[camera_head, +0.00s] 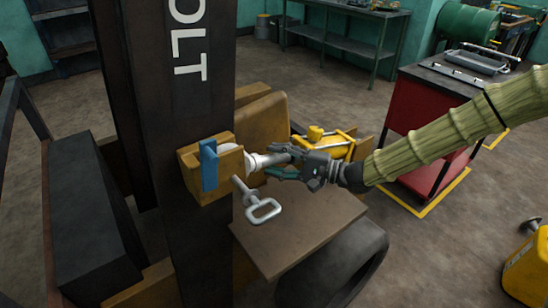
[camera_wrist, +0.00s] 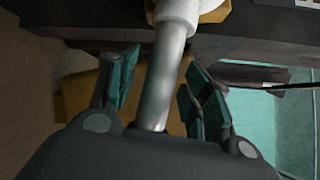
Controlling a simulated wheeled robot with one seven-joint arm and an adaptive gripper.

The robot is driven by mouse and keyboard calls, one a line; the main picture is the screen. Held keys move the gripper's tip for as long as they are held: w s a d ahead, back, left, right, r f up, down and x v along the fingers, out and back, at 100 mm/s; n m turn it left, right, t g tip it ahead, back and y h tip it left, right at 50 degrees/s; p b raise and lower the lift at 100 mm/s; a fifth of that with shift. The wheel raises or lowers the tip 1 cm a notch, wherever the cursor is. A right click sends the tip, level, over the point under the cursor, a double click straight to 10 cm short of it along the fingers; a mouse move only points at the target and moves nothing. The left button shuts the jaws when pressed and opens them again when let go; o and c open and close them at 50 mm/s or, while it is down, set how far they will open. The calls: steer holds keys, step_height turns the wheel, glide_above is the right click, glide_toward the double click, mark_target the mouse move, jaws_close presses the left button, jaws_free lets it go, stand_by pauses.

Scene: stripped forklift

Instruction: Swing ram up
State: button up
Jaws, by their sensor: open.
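The ram, a silver rod with a pale collar (camera_head: 262,160), sticks out to the right, roughly level, from the ochre bracket (camera_head: 190,178) on the dark mast. It also shows in the wrist view, where its bare rod (camera_wrist: 165,75) runs away from me to a white collar (camera_wrist: 178,12). My gripper (camera_head: 285,163) is at the ram's right end. In the wrist view my gripper (camera_wrist: 166,88) is open, with one teal-padded finger on each side of the rod and a visible gap to each. The rod's near end is hidden behind my gripper body.
A silver pin with a loop handle (camera_head: 264,211) sticks out just below the ram. A blue block (camera_head: 208,166) is on the bracket. A flat brown plate (camera_head: 300,228) lies below, above a black tyre (camera_head: 345,268). A yellow unit (camera_head: 328,143) is behind my gripper. A red cabinet (camera_head: 425,120) stands right.

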steer(key=shift+w+a, duration=0.15)
steer(key=shift+a, duration=0.3)
